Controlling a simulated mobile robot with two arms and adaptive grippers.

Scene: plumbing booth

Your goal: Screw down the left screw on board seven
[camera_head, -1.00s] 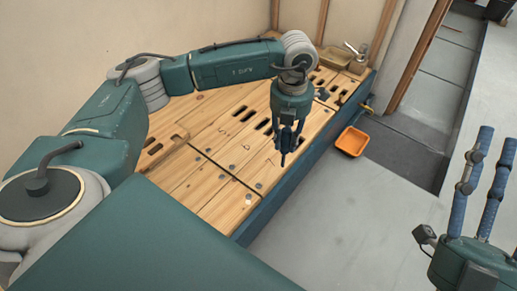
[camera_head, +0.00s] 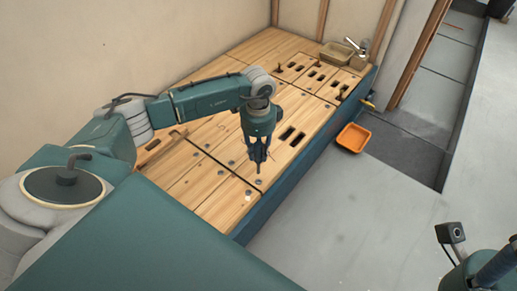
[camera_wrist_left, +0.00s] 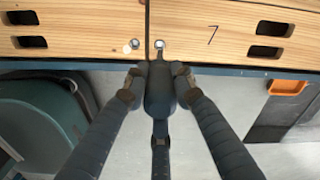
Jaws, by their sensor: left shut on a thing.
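My left gripper (camera_head: 258,158) is shut on a dark screwdriver-like tool, whose thin tip points down over the front edge of the wooden boards. The left wrist view shows the gripper (camera_wrist_left: 158,90) with its fingers around the tool (camera_wrist_left: 160,95). Board seven (camera_wrist_left: 225,22), marked "7", lies right of a dark seam. Its left screw (camera_wrist_left: 159,44), a round metal head, sits beside the seam just beyond the tool. I cannot tell whether the tip touches it. My right gripper (camera_head: 492,265) is cut off at the lower right, its fingers mostly out of view.
Another screw (camera_wrist_left: 135,44) sits left of the seam. An orange bin (camera_head: 354,138) stands on the floor beside the platform's blue edge (camera_head: 290,185). The floor at right is clear.

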